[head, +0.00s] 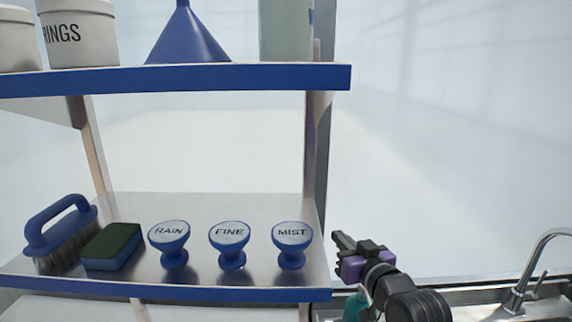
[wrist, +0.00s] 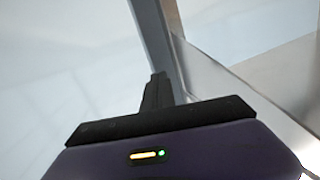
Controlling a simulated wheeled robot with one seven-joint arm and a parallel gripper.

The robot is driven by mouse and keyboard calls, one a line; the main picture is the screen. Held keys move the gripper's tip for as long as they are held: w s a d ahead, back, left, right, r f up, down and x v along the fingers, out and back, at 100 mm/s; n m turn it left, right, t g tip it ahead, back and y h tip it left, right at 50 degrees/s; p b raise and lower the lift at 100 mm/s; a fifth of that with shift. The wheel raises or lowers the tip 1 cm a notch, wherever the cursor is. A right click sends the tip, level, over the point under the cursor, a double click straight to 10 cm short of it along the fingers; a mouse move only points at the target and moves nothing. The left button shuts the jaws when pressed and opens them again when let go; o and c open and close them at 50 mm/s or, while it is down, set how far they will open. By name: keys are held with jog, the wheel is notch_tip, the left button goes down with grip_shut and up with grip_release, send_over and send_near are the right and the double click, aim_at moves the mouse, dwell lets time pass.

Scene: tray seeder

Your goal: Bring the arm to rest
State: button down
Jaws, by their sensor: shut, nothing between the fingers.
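My gripper (head: 341,239) is at the lower middle right of the head view, just right of the shelf's right end. Its fingers point left and up, are shut together and hold nothing. In the wrist view the shut fingers (wrist: 157,92) show in front of a pale background, with a grey post (wrist: 150,30) beyond them. My arm comes up from the lower right of the head view.
Beside the gripper, the lower shelf (head: 200,290) holds MIST (head: 292,246), FINE (head: 229,246) and RAIN (head: 170,243) heads, a sponge (head: 112,247) and a brush (head: 62,232). The upper shelf (head: 180,79) bears a funnel (head: 187,38). A tap (head: 533,272) stands right.

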jog(key=s+d+f+m+h+b, duration=0.1)
jog(key=s+f, duration=0.5)
jog(key=s, duration=1.2)
jog(key=s+d+f+h+b, duration=0.2)
jog(key=s+f, duration=0.4)
jog(key=s, duration=1.2)
jog(key=s+d+f+m+g+h+b, duration=0.1)
jog(key=s+d+f, duration=0.3)
jog(key=s, duration=1.5)
notch_tip(320, 180, down, 2)
jog(key=shift+m+h+b, duration=0.3)
jog(key=shift+h+b, duration=0.2)
jog(key=shift+b, duration=0.05)
